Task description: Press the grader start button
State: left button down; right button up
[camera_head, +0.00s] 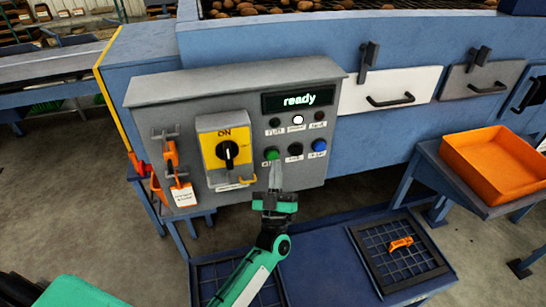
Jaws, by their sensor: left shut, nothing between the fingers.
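The grey control panel (246,86) stands on the front of the blue grader. A green button (271,154) sits at the left of a row with a black button (295,150) and a blue button (319,146). The label under the green button is partly hidden. My left gripper (275,168) is shut and empty. Its fingertips point up just below the green button; I cannot tell whether they touch it. My right gripper is not in view.
A yellow switch plate (222,131) with a black knob marked ON is left of the buttons. Orange lockout items (172,163) hang further left. An orange tray (498,162) stands at right. An orange object (400,244) lies on a floor grate. Potatoes lie above.

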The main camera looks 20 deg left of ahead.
pick_arm(q)
jog(key=shift+w+a, duration=0.1)
dwell(0.5)
jog(key=shift+w+a, duration=0.15)
jog(key=shift+w, duration=0.1)
jog(key=shift+w+a+b, duration=0.3)
jog(key=shift+w+b, duration=0.05)
jog(key=shift+w, duration=0.05)
dwell(0.8)
jog(key=shift+s+d, duration=0.1)
jog(key=shift+s, duration=0.05)
jog(key=shift+s+d, duration=0.45)
jog(key=shift+s, duration=0.15)
